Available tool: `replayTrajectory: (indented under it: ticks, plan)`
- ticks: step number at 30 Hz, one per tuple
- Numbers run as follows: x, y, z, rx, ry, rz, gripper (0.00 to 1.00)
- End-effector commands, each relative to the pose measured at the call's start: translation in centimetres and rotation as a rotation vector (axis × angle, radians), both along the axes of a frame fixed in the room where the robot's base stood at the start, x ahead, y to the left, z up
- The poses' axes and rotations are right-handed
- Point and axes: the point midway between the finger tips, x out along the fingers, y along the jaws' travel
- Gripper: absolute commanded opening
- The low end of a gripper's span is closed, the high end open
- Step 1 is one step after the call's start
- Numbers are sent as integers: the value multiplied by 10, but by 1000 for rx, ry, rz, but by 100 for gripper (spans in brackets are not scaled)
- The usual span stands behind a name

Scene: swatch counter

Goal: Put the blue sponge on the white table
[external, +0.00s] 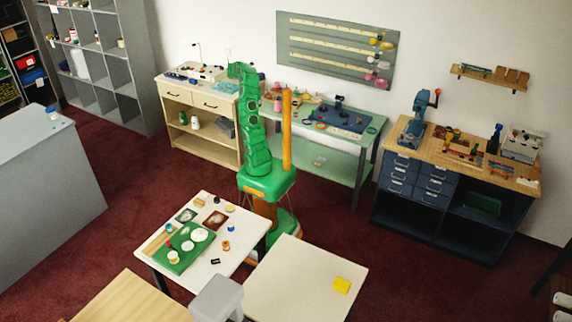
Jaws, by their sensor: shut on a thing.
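My green arm rises from its base near the middle of the external view, and its upper end is by the wooden cabinet. My gripper is hidden, so I cannot see its fingers or what is between them. I cannot make out a blue sponge anywhere. A table with a bare off-white top (290,277) stands at the front, with a yellow block (342,285) near its right edge. Another white-topped table (203,271) stands left of it, bearing a green mat (181,262) and several small items.
Behind me are a wooden cabinet (193,140), a green bench (350,158) with tools, and a dark-blue workbench (437,217). A grey counter (45,185) is at left. Red carpet is open between the left counter and the tables. Most of the front off-white table is clear.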

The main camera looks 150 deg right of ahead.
Motion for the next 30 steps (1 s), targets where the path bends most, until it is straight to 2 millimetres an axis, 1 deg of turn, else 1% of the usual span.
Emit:
replayTrajectory:
  ticks: [1, 5, 14, 24, 27, 30]
  plan:
    - [-6, 9, 0, 0, 0, -20, 32]
    - [-17, 32, -2, 0, 0, -69, 32]
    - [-16, 30, -65, 5, -4, -65, 32]
    - [-16, 30, -165, 5, -4, -67, 32]
    - [-16, 30, -186, 5, -4, -66, 32]
    - [-16, 30, -198, 3, -2, -66, 32]
